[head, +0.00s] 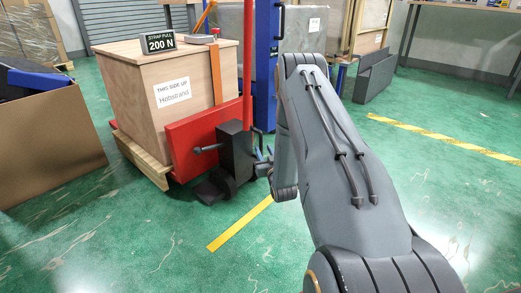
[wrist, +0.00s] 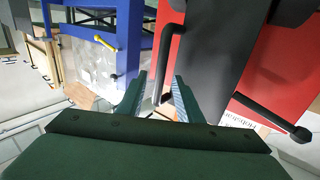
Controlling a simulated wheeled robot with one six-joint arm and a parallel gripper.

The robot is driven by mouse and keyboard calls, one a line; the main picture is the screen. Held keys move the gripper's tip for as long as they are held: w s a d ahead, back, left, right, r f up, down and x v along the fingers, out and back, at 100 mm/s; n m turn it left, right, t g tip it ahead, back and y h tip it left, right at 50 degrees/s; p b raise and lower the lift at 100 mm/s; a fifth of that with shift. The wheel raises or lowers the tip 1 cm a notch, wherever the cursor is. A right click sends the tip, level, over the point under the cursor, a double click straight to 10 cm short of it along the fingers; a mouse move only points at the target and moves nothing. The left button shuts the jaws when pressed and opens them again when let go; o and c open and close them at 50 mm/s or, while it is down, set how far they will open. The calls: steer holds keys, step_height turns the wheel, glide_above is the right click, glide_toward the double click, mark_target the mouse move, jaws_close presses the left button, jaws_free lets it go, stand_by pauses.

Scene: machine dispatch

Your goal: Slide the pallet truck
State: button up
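The red pallet truck (head: 190,146) stands left of centre in the head view, with a black block (head: 235,150) at its near end and a wooden crate (head: 150,88) on a pallet. In the wrist view its red panel (wrist: 265,65) fills the right side, and a thin black bar (wrist: 163,65) runs down in front of it. My gripper (wrist: 158,80) is open. The bar shows between its fingers, with gaps on both sides; I cannot tell whether it touches either finger. In the head view my gripper (head: 264,163) is small beside the black block, its fingertips hard to make out.
A brown panel (head: 50,140) is at left. A blue post (head: 266,60) rises behind. Green floor (head: 440,190) is clear at right.

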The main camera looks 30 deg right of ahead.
mark_target(262, 146)
steer(key=b+x, duration=0.2)
steer(key=x, duration=0.3)
jaws_close()
